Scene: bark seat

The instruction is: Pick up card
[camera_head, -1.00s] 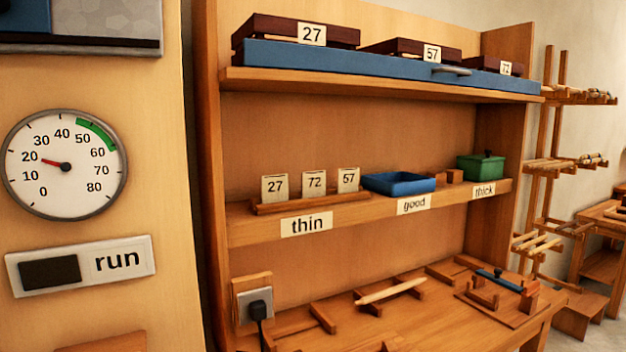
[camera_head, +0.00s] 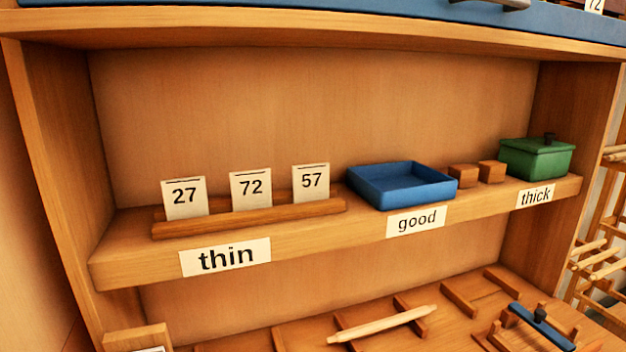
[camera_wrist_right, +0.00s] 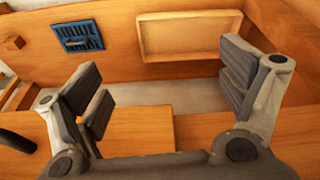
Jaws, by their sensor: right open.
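Three white cards stand upright in a wooden holder (camera_head: 250,219) on the middle shelf, above the "thin" label. They are the 27 card (camera_head: 184,198), the 72 card (camera_head: 250,189) and the 57 card (camera_head: 311,182), from left to right. My right gripper (camera_wrist_right: 165,92) shows in the right wrist view, its two dark-padded fingers wide apart with nothing between them. No card shows in that view. No gripper shows in the head view, so I cannot tell the right gripper's distance from the cards. My left gripper is not seen.
On the shelf stand a blue tray (camera_head: 440,188), two small wooden blocks (camera_head: 491,172) and a green lidded box (camera_head: 537,160). The bench below holds a pale stick (camera_head: 381,324) and wooden rests. The right wrist view shows a blue vent (camera_wrist_right: 79,37) and a framed panel (camera_wrist_right: 185,34).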

